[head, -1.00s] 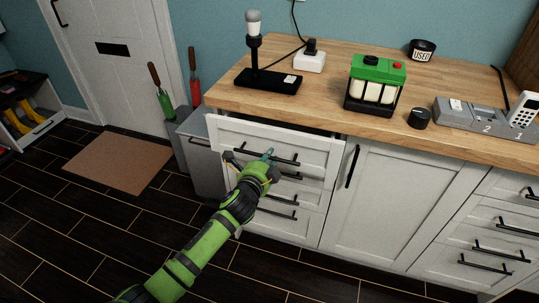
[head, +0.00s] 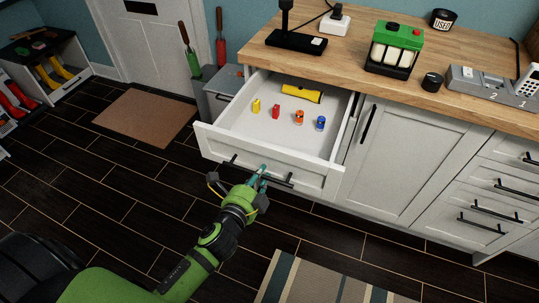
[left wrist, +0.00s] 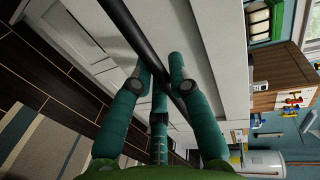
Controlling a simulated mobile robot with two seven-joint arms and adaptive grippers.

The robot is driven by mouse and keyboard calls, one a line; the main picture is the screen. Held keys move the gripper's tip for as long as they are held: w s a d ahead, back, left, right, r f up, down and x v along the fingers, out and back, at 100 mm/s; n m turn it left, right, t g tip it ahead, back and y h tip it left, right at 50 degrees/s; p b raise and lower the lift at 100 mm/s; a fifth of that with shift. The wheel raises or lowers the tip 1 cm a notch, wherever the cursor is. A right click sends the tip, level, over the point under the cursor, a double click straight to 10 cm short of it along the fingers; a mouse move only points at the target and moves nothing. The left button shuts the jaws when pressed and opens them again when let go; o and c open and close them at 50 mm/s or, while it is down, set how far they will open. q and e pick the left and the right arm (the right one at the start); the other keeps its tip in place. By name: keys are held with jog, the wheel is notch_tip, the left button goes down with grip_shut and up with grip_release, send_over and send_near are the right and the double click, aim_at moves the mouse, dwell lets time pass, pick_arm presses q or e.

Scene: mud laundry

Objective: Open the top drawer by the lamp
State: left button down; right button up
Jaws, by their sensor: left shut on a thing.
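The top drawer (head: 270,152) below the lamp (head: 290,30) is pulled well out from the white cabinet. My left gripper (head: 257,178) is shut on the drawer's black bar handle (head: 277,178). In the left wrist view the teal fingers (left wrist: 160,85) sit around the black handle (left wrist: 135,35) in front of the white drawer front. Inside the drawer lie a yellow cylinder-like item (head: 302,93) at the back and several small coloured items, including a red one (head: 276,112) and a blue one (head: 321,123). My right gripper is not in view.
The wooden counter (head: 450,100) holds a green battery-like box (head: 393,48), a black knob-like piece (head: 432,81) and a grey charger (head: 490,86). A grey bin (head: 222,84) stands left of the drawer. A striped rug (head: 320,280) lies on the dark floor, which is mostly clear.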

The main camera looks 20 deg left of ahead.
pick_arm(q)
jog(key=shift+s+a, duration=0.1)
jog(key=shift+s, duration=2.85)
jog(key=c, duration=1.2)
grip_release()
jog(key=shift+o, duration=0.2)
jog(key=shift+s, duration=0.1)
jog(key=s+r, duration=0.2)
jog(key=s, duration=0.9)
jog(key=shift+s+a+r, duration=0.2)
jog(key=shift+s, duration=0.1)
jog(key=shift+f, duration=0.1)
